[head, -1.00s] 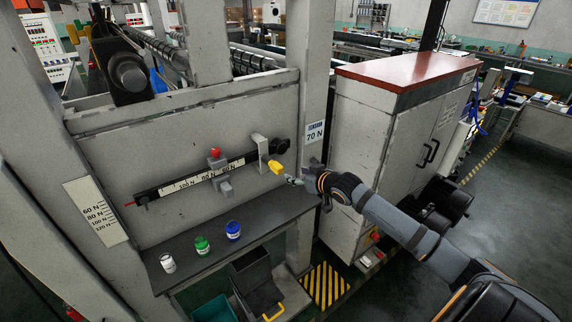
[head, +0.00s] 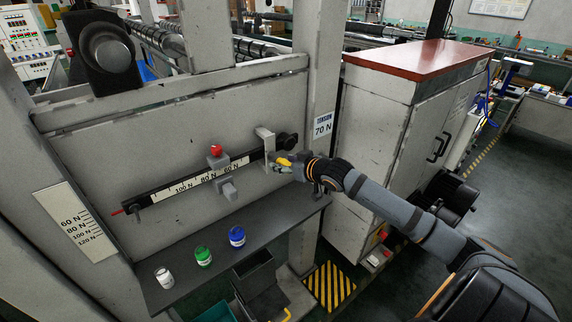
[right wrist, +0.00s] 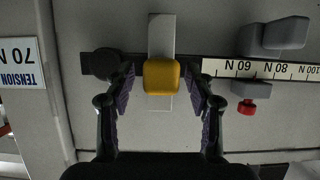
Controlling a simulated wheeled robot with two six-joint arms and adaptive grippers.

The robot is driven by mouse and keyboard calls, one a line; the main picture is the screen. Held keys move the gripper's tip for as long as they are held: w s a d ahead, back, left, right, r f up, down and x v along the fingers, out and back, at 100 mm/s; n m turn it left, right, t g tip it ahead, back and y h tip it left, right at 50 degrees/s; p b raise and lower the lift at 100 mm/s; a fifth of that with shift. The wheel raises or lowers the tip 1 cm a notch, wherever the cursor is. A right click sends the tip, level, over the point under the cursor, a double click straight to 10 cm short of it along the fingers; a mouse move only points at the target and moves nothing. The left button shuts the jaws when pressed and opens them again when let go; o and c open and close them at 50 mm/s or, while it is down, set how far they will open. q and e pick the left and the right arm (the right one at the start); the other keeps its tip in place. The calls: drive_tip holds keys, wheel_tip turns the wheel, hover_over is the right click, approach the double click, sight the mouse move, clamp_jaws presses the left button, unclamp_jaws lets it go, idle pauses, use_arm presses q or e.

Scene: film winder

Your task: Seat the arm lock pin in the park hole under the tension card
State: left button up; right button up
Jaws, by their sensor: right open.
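The arm lock pin shows as a yellow head (head: 283,161) in front of a light bracket (head: 265,143) at the right end of the scale arm (head: 190,186). In the right wrist view the yellow head (right wrist: 161,77) lies between the two fingers. My right gripper (head: 279,165) is open around it, with a gap on each side (right wrist: 160,84). The tension card (head: 322,126), reading 70 N, is on the post to the right; it also shows in the right wrist view (right wrist: 18,68). I cannot make out the park hole under it. My left gripper is not in view.
A red-knobbed slider (head: 216,152) sits on the scale arm. White (head: 164,278), green (head: 203,256) and blue (head: 237,237) jars stand on the dark shelf (head: 180,295) below. A grey cabinet (head: 377,135) stands right of the post, behind my right arm.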

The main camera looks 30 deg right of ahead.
drive_tip(key=shift+w+f, duration=0.2)
drive_tip(key=shift+w, duration=0.3)
drive_tip(key=shift+s+r, duration=0.15)
drive_tip(key=shift+s, duration=0.1)
drive_tip(key=shift+s+r, duration=0.25)
drive_tip(key=shift+s, duration=0.2)
drive_tip(key=shift+c, duration=2.6)
drive_tip(key=shift+w+f, duration=0.1)
drive_tip(key=shift+w, duration=0.05)
drive_tip(key=shift+c, duration=1.2)
clamp_jaws()
drive_tip(key=shift+o, duration=0.6)
unclamp_jaws()
drive_tip(key=shift+c, duration=2.4)
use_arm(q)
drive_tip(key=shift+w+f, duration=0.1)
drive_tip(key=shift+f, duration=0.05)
use_arm(e)
clamp_jaws()
